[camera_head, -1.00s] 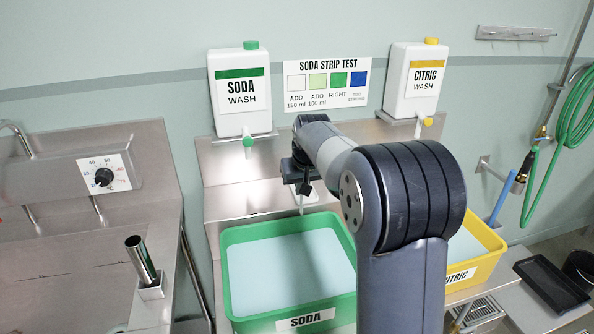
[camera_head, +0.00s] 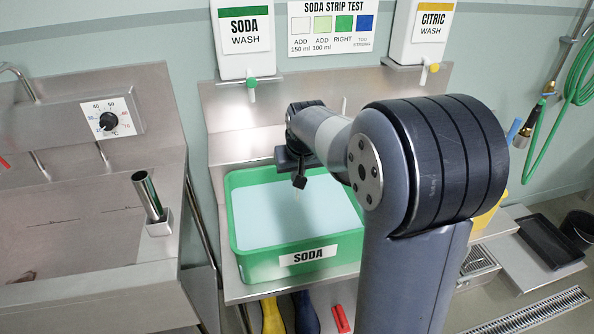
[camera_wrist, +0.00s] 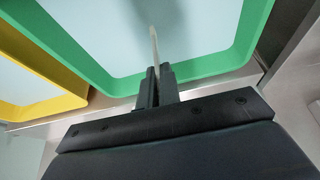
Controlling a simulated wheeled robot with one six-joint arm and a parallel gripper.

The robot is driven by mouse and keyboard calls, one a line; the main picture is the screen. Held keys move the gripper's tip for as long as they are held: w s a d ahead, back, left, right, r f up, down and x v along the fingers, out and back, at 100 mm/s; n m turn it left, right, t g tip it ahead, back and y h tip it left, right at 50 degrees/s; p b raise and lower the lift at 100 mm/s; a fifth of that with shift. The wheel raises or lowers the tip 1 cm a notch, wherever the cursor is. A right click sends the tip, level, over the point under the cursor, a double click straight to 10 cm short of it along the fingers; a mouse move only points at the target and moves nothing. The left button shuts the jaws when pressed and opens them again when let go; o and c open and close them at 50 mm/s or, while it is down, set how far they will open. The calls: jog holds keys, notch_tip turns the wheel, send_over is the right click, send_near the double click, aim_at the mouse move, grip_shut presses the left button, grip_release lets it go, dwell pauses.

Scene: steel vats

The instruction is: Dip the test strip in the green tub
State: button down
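The green tub (camera_head: 236,222), labelled SODA, holds pale blue liquid (camera_head: 270,222) and stands on the steel bench. My gripper (camera_head: 299,182) hangs over the liquid, pointing down. In the wrist view, my gripper (camera_wrist: 157,84) is shut on a thin pale test strip (camera_wrist: 154,48). The strip points away from the fingers over the liquid, with the green rim (camera_wrist: 92,72) around. A dark, blurred shadow or reflection lies near its tip. I cannot tell whether the tip touches the liquid. In the head view the strip is barely visible below the fingers.
A yellow tub (camera_wrist: 38,98) stands beside the green one, mostly hidden by my arm in the head view. SODA (camera_head: 244,38) and CITRIC (camera_head: 420,32) wash containers stand behind, with a strip colour chart (camera_head: 333,28) between. A steel sink (camera_head: 90,225) is at left.

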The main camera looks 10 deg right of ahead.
notch_tip(320, 180, down, 10)
jog(key=b, duration=0.7)
jog(key=shift+f, duration=0.2)
jog(key=shift+r, duration=0.1)
dwell(1.9)
notch_tip(320, 180, up, 12)
jog(key=p, duration=0.9)
jog(key=shift+f, duration=0.25)
dwell(0.9)
jog(key=shift+r+p, duration=1.75)
jog(key=shift+r, duration=0.3)
